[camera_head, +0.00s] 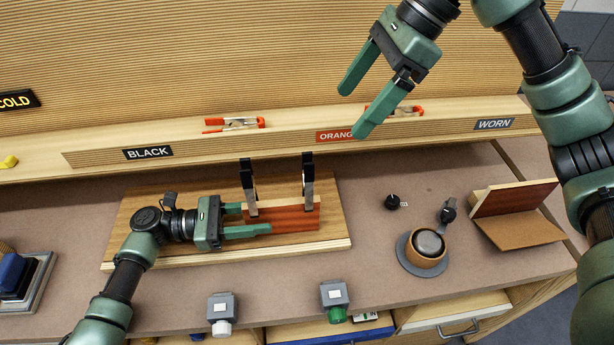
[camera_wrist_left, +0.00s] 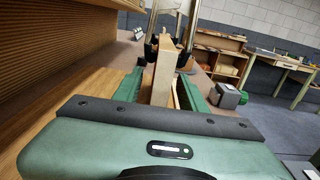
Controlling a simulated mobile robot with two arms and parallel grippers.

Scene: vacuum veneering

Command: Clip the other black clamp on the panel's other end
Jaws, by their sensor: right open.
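The panel (camera_head: 293,220), a reddish board with a pale top edge, stands on the wooden baseboard (camera_head: 150,252). One black clamp (camera_head: 308,178) sits upright on its right end. The other black clamp (camera_head: 248,185) sits upright over its left end, close to my left gripper. My left gripper (camera_head: 246,219) is at the panel's left end, its fingers on either side of the board. In the left wrist view the pale panel edge (camera_wrist_left: 161,75) runs between the fingers with gaps visible. My right gripper (camera_head: 354,107) is open and empty, raised above and right of the clamps.
Orange clamps (camera_head: 233,124) lie on the ledge behind, above the BLACK and ORANGE labels. A round pot (camera_head: 427,246) and an angled wooden piece (camera_head: 512,214) stand at right. Grey boxes (camera_head: 335,295) line the front edge. A blue-handled tool (camera_head: 14,274) is at left.

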